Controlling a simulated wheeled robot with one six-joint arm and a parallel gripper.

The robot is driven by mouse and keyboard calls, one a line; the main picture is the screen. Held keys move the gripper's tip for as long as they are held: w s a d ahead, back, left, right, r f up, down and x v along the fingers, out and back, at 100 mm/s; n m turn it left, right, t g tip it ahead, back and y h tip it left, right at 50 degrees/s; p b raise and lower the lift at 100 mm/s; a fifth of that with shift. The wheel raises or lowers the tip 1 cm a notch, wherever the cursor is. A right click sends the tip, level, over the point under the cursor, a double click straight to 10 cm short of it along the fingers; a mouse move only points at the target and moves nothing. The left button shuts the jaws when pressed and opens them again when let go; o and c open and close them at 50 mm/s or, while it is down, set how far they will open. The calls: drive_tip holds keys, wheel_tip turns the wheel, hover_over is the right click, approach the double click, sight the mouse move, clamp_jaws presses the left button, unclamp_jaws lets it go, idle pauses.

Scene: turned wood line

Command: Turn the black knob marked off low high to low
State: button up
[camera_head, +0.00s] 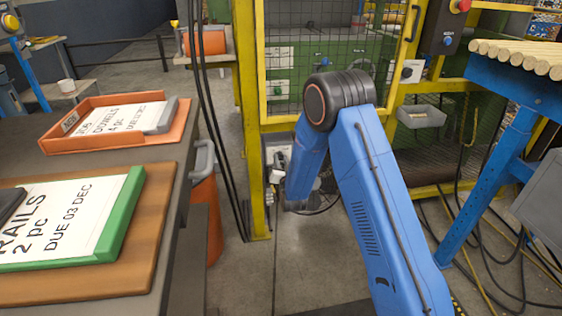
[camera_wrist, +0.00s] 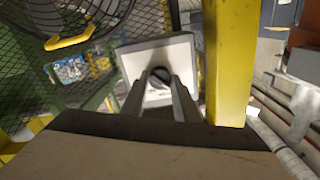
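A black knob (camera_wrist: 160,76) sits on a pale plate (camera_wrist: 181,46) in the wrist view, beside a yellow post. My gripper (camera_wrist: 160,82) points at it. Its two grey fingers are apart, with the knob showing between and just past their tips. I cannot tell whether they touch it. No off, low or high marking can be read, and the knob's setting is unclear. In the head view my arm reaches down toward a small pale box (camera_head: 279,158) on the yellow post; my gripper is mostly hidden there.
The yellow post (camera_wrist: 229,60) stands close to the right of my fingers in the wrist view. A caged fan (camera_wrist: 65,18) and mesh are at the left. In the head view, a bench with an orange tray (camera_head: 60,143) is at left and cables hang near the post.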

drive_tip(key=shift+m, duration=0.4)
drive_tip(key=m, duration=0.3)
drive_tip(key=shift+m, duration=0.3)
drive_tip(key=shift+f+m, duration=0.1)
drive_tip(key=shift+m, duration=2.1)
drive_tip(key=shift+d, duration=0.1)
drive_tip(key=o, duration=1.1)
drive_tip(key=shift+c, duration=0.2)
drive_tip(key=s+d, duration=0.2)
drive_tip(key=s, duration=1.5)
drive_tip(key=shift+s+d, duration=0.15)
drive_tip(key=shift+d, duration=0.1)
